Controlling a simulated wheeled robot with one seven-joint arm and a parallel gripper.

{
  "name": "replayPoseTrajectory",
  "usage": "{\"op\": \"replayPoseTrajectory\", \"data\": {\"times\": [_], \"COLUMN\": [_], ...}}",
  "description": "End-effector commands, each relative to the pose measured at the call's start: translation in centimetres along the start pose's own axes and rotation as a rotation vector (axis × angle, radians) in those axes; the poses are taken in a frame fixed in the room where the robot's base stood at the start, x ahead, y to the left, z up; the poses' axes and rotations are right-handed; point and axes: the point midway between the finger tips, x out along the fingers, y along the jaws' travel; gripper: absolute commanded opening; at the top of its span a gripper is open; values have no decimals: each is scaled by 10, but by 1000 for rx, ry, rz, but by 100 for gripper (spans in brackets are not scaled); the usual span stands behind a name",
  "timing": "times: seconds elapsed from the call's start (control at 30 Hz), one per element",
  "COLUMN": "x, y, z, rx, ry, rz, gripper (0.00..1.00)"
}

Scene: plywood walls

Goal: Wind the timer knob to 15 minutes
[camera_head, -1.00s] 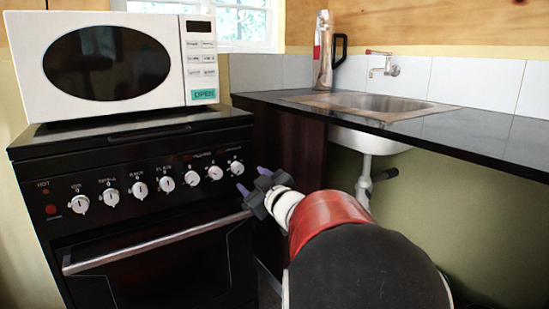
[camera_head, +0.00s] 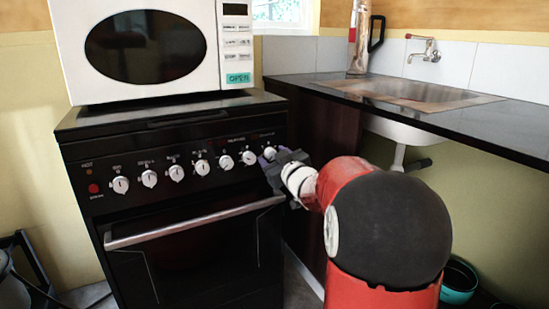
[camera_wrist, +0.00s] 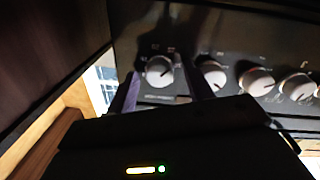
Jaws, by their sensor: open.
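The timer knob (camera_head: 270,153) appears to be the white knob at the far right of the stove's front panel. In the wrist view the end knob (camera_wrist: 159,71) lies between my two purple finger tips, with a dark gap on each side. My gripper (camera_head: 267,161) is open at the right end of the panel, close to this knob. I cannot tell whether a finger touches it. The marks around the knob are too blurred to read.
Several more white knobs (camera_head: 202,167) run along the black stove (camera_head: 190,232) panel, the nearest one (camera_wrist: 211,74) close beside a finger. The oven handle (camera_head: 190,222) sticks out below. A microwave (camera_head: 230,60) stands on top. A dark counter (camera_head: 400,95) with a sink is at right.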

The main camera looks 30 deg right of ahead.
Motion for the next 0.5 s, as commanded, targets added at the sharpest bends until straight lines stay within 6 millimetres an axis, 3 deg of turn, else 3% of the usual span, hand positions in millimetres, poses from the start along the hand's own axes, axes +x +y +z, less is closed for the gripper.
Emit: {"op": "replayPoseTrajectory", "data": {"times": [0.13, 0.43, 0.5], "x": [0, 0, 0], "y": [0, 0, 0], "z": [0, 0, 0], "rx": [0, -1, -1], "ry": [0, 0, 0], "rz": [0, 0, 0], "gripper": [49, 10, 7]}}
